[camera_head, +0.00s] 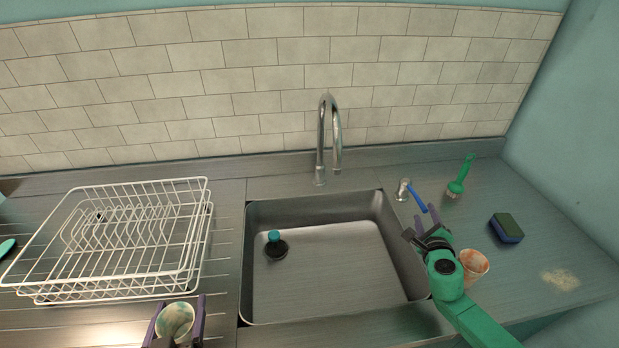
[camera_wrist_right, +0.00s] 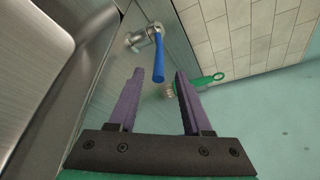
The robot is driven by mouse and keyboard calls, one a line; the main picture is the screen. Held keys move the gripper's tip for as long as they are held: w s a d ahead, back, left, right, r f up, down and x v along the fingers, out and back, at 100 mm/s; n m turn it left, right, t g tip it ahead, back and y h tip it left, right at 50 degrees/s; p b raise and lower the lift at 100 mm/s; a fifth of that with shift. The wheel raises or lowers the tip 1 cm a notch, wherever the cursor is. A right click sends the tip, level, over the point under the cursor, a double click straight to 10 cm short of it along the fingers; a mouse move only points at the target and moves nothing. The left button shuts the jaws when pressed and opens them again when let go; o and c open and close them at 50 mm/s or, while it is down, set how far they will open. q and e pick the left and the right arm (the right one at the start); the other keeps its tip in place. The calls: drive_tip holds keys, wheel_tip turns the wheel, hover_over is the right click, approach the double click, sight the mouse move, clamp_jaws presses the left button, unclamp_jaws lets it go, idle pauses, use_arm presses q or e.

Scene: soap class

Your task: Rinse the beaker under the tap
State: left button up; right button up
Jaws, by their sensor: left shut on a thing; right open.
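My left gripper (camera_head: 178,308) is shut on a stained, pale beaker (camera_head: 174,322), held upright at the bottom edge of the head view, left of the sink (camera_head: 330,275). The chrome tap (camera_head: 322,140) stands behind the sink; no water shows from its spout. Its valve with a blue lever (camera_head: 417,201) is on the counter right of the tap. My right gripper (camera_head: 427,221) is open and empty near that lever. In the right wrist view the blue lever (camera_wrist_right: 158,58) lies ahead, between the fingertips (camera_wrist_right: 159,76); I cannot tell whether they touch it.
A white dish rack (camera_head: 120,240) stands on the left. A teal-topped plug (camera_head: 275,244) lies in the sink. A brown-stained cup (camera_head: 476,264) is beside my right arm. A green brush (camera_head: 460,177), a sponge (camera_head: 507,228) and a pale smear (camera_head: 561,280) are on the right counter.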

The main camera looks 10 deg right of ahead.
sight(414, 195)
use_arm(q)
drive_tip(key=shift+w+d+f+b, duration=0.1)
drive_tip(key=shift+w+f+b, duration=0.1)
drive_tip(key=shift+f+b, duration=0.35)
drive_tip(key=shift+w+f+b, duration=0.15)
drive_tip(key=shift+f+b, duration=0.3)
drive_tip(key=shift+f, duration=0.15)
use_arm(e)
drive_tip(key=x, duration=0.9)
drive_tip(key=shift+w+d+f, duration=0.1)
drive_tip(key=shift+w+f, duration=0.1)
drive_tip(key=shift+f, duration=0.2)
use_arm(q)
drive_tip(key=shift+s, duration=0.1)
use_arm(e)
drive_tip(key=shift+w+d, duration=0.1)
drive_tip(key=shift+w, duration=0.1)
use_arm(q)
drive_tip(key=shift+s, duration=0.15)
use_arm(e)
drive_tip(key=shift+s+r, duration=0.1)
drive_tip(key=shift+r, duration=0.15)
clamp_jaws()
use_arm(q)
drive_tip(key=shift+r, duration=0.1)
use_arm(e)
drive_tip(key=shift+f, duration=0.1)
